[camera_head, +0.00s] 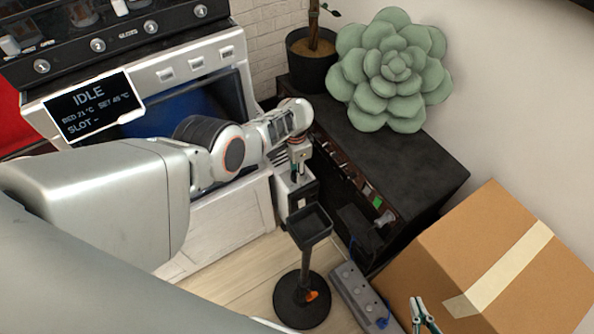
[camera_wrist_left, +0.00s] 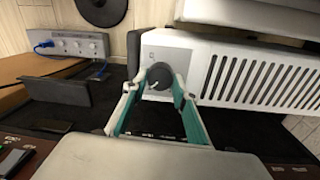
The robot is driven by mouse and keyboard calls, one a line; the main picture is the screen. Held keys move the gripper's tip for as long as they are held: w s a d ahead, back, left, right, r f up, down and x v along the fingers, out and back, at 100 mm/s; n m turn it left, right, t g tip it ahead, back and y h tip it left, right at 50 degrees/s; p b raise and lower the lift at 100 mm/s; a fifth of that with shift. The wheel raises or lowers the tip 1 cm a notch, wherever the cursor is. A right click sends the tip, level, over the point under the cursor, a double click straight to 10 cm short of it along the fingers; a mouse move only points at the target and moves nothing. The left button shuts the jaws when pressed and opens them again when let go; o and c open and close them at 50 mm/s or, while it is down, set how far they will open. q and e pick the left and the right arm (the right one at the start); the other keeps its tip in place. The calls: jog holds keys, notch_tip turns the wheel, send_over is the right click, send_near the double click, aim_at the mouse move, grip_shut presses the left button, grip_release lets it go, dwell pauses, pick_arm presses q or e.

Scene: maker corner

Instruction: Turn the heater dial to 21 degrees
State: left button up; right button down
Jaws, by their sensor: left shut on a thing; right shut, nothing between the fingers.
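The heater is a white box with a slotted side in the left wrist view (camera_wrist_left: 225,52); part of it shows in the head view (camera_head: 284,191) below my left gripper. Its dial (camera_wrist_left: 158,76) is a round dark knob on the pale end panel. My left gripper (camera_wrist_left: 157,86) has its teal-lined fingers on either side of the dial, shut on it. In the head view the left gripper (camera_head: 297,172) reaches down at the heater, and the dial is hidden. I cannot read the dial's setting. My right gripper (camera_head: 422,318) is shut and empty at the bottom edge of the head view.
A black stand with a square tray top (camera_head: 311,224) stands before the heater. A grey socket box (camera_head: 355,290) lies on the floor beside a cardboard box (camera_head: 470,262). A dark cabinet (camera_head: 425,170) is right of the heater. A machine display (camera_head: 93,108) reads IDLE.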

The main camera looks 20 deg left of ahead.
pick_arm(q)
jog(key=shift+s+f, duration=0.1)
jog(key=shift+s, duration=0.05)
dwell(0.4)
jog(key=o, duration=1.1)
